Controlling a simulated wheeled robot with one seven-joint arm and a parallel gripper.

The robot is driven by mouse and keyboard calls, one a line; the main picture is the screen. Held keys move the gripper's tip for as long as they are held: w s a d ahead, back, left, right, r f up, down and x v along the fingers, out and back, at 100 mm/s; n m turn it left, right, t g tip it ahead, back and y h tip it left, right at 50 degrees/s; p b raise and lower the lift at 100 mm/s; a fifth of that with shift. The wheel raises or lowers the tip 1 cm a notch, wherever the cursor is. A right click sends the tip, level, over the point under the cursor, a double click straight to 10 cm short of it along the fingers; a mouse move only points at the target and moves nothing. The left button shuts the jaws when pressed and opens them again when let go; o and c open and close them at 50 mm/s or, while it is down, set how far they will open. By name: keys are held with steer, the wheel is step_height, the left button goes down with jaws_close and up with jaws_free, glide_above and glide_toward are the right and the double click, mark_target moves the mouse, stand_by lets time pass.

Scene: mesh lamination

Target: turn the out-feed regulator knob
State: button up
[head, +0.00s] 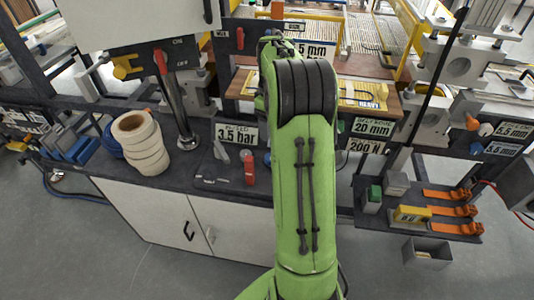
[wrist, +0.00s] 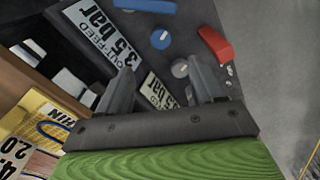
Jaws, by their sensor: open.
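In the wrist view, the out-feed label (wrist: 105,38) reading 3.5 bar is on a dark panel. A round blue knob (wrist: 160,38) with a light pointer mark sits just right of this label. I cannot tell for certain which knob belongs to the out-feed label. My gripper (wrist: 160,72) is open, with its fingers on either side of the lower knob in the picture. No contact is visible.
A red handle (wrist: 215,43) sticks out right of the knobs, near my right finger. Another blue part (wrist: 145,5) is at the top edge.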

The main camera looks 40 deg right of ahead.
steer(key=f+b, duration=0.1)
steer(key=f, duration=0.7)
steer(key=f+b, duration=0.1)
steer(key=f, duration=0.4)
steer(key=shift+w+b, duration=0.25)
steer(key=shift+b, duration=0.1)
steer(key=shift+r, duration=0.1)
steer(key=c, duration=1.1)
steer(key=shift+m, duration=0.4)
steer(key=shift+o, duration=0.2)
steer(key=m+p, duration=0.1)
steer(key=m, duration=0.2)
steer(key=shift+m, duration=0.3)
steer(key=shift+m+p, duration=0.4)
steer(key=shift+m, duration=1.8)
